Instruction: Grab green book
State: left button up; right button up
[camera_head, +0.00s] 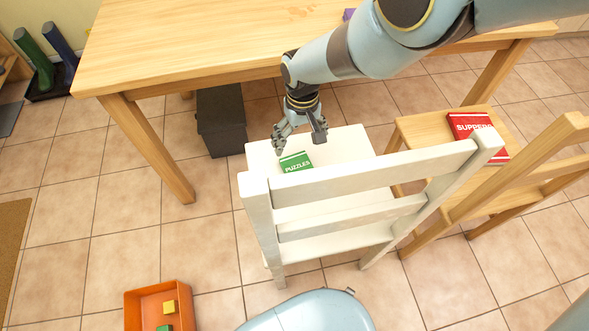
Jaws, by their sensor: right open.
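The green book (295,162), marked "PUZZLES", lies flat on the seat of the white chair (262,156), near the seat's middle. The chair's backrest stands on the near side of it. My right gripper (299,143) is open and empty, pointing down just above the far edge of the book. Its two fingers are spread to either side, and I cannot tell whether they touch anything. My left gripper is not in view.
The wooden table (190,50) stands behind the white chair. A wooden chair on the right holds a red book (478,132). A dark box (221,120) sits under the table. An orange bin (134,312) with blocks is on the floor at front left.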

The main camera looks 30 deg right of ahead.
notch_tip(320, 180, down, 4)
jog(key=b, duration=0.8)
send_over(300, 163)
jog(key=s+a, duration=0.1)
jog(key=s, duration=0.2)
jog(key=f, duration=0.5)
jog(key=shift+w+a+f, duration=0.15)
jog(key=shift+a+f, duration=0.05)
jog(key=shift+f, duration=0.2)
jog(key=shift+f+b, duration=0.55)
jog(key=shift+f, duration=0.1)
notch_tip(300, 163, down, 4)
jog(key=b, duration=0.3)
jog(key=shift+f+b, duration=0.2)
jog(key=shift+b, duration=0.2)
jog(key=shift+w+r, duration=0.1)
jog(key=shift+r, duration=0.1)
jog(key=shift+c, duration=0.3)
jog(key=c, duration=1.2)
jog(key=shift+r, duration=0.1)
